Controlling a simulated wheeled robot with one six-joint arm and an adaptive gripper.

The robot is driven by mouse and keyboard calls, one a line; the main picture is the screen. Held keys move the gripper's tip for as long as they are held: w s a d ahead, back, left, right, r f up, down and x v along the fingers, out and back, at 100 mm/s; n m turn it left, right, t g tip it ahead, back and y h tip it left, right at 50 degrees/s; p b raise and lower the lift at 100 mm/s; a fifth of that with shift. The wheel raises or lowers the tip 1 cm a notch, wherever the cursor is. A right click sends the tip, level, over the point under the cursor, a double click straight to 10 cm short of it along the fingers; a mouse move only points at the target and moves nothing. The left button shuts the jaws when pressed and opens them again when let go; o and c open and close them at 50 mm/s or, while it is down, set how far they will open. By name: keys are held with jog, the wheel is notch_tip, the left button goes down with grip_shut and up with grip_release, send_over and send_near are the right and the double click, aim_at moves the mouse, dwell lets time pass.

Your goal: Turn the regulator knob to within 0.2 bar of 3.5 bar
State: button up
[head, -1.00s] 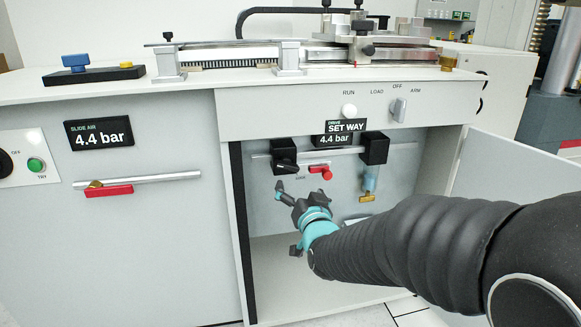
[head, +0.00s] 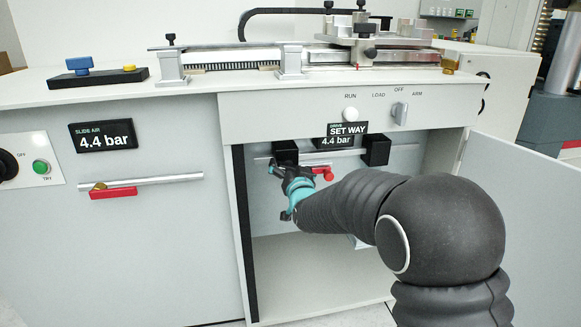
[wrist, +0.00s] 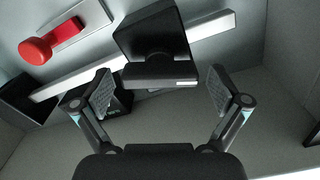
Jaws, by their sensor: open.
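The black regulator (head: 285,148) hangs on the pipe inside the open cabinet bay. In the wrist view its black body (wrist: 150,35) stands upper centre, with the knob's dark bar (wrist: 160,76) and a small white mark facing me. My gripper (head: 287,176) is at the regulator's front and hides most of the knob in the head view. In the wrist view my open gripper (wrist: 160,90) has one finger on each side of the knob, with a visible gap on both sides. The drive display (head: 337,141) reads 4.4 bar.
A red valve handle (head: 325,172) sits close to the right of my gripper; it also shows in the wrist view (wrist: 50,40). A second black block (head: 376,150) is further right on the pipe. A separate slide air display (head: 103,135) reads 4.4 bar. The cabinet door (head: 515,180) stands open.

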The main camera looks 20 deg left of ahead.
jog(key=shift+w, duration=0.1)
jog(key=c, duration=1.2)
jog(key=shift+o, duration=0.2)
jog(key=shift+f+b, duration=0.1)
jog(key=shift+b, duration=0.45)
jog(key=n+b, duration=0.3)
jog(key=shift+a+f, duration=0.1)
jog(key=n+b, duration=0.3)
jog(key=shift+a+r+n+b, duration=0.15)
jog(key=shift+n+b, duration=0.45)
jog(key=shift+n, duration=0.7)
jog(key=shift+r, duration=0.1)
